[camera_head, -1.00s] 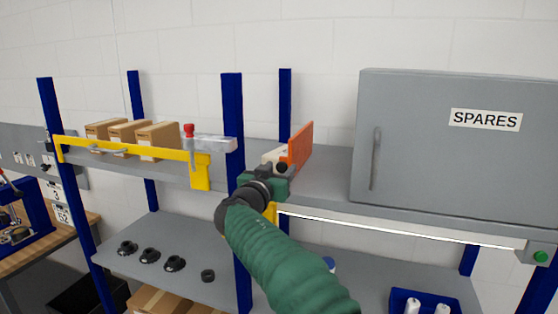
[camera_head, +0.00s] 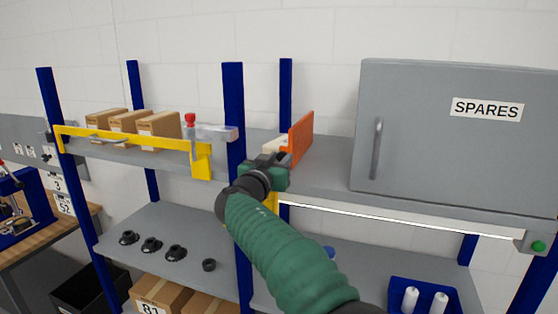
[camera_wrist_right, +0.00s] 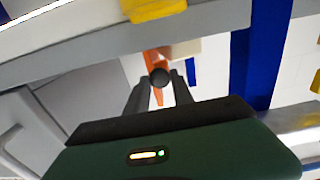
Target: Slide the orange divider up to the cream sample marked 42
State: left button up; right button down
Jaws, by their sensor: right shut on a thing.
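The orange divider (camera_head: 301,137) stands upright on the upper shelf, just right of the blue post. A cream block (camera_head: 273,146) is at its left, partly hidden by my gripper; no number is readable on it. I cannot tell whether the two touch. My right gripper (camera_head: 277,163) is at the shelf's front edge, shut on the divider's knob. In the right wrist view a round black knob (camera_wrist_right: 160,78) is between the fingertips, in front of the orange divider (camera_wrist_right: 157,61); the cream block (camera_wrist_right: 187,47) is to its right. My left gripper is not in view.
A grey SPARES cabinet (camera_head: 440,140) stands to the right on the same shelf (camera_head: 325,172), with bare shelf between it and the divider. A blue post (camera_head: 233,110) stands close on the left. Beyond it are cardboard boxes (camera_head: 158,125) behind a yellow bar (camera_head: 130,143).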

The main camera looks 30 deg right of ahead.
dwell(0.8)
jog(key=b, duration=0.3)
jog(key=shift+s+d+f, duration=0.1)
jog(key=shift+f, duration=0.25)
jog(key=shift+r+b, duration=0.15)
jog(key=shift+b, duration=0.25)
jog(key=shift+r, duration=0.25)
jog(key=c, duration=1.1)
grip_release()
jog(key=shift+s+d, duration=0.1)
